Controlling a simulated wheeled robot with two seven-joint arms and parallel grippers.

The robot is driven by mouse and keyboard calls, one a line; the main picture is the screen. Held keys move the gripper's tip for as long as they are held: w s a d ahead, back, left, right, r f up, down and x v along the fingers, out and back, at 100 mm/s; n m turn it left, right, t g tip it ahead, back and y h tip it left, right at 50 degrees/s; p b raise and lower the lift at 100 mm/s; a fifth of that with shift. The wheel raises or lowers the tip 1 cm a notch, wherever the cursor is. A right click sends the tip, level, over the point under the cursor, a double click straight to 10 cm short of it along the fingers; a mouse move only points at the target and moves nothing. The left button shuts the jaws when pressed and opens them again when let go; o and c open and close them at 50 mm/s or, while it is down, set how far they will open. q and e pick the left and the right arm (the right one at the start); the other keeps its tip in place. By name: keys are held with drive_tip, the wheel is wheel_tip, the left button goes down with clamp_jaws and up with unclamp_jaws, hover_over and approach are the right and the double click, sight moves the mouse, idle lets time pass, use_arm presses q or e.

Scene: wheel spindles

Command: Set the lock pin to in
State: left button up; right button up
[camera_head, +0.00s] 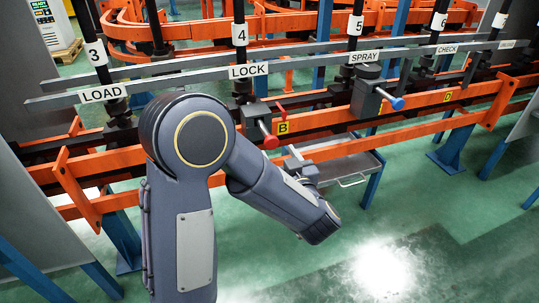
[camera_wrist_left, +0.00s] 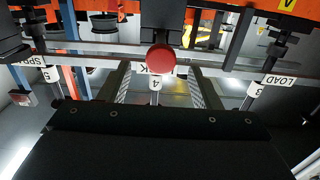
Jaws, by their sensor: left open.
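The lock pin with a round red knob (camera_head: 270,142) sticks out toward me from a dark block (camera_head: 257,117) under the LOCK sign (camera_head: 249,71), beside a yellow B tag. In the left wrist view, which is upside down, the red knob (camera_wrist_left: 161,59) faces the camera. It appears between the two fingers of my left gripper (camera_wrist_left: 157,78), which are spread on either side with gaps. I cannot tell how far the knob is from the fingertips. In the head view my left forearm mostly hides the gripper. My right gripper is not in view.
Orange rails (camera_head: 330,148) and a grey sign bar run across the scene. A blue-ended pin (camera_head: 397,103) stands on a block under the SPRAY sign (camera_head: 364,57). A grey tray (camera_head: 352,180) lies below the rail. Green floor in front is clear.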

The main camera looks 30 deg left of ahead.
sight(272, 145)
use_arm(q)
drive_tip(key=b+x, duration=0.1)
drive_tip(key=x, duration=0.6)
drive_tip(key=shift+w+a+b, duration=0.1)
drive_tip(key=shift+a+b, duration=0.15)
drive_tip(key=shift+b, duration=0.15)
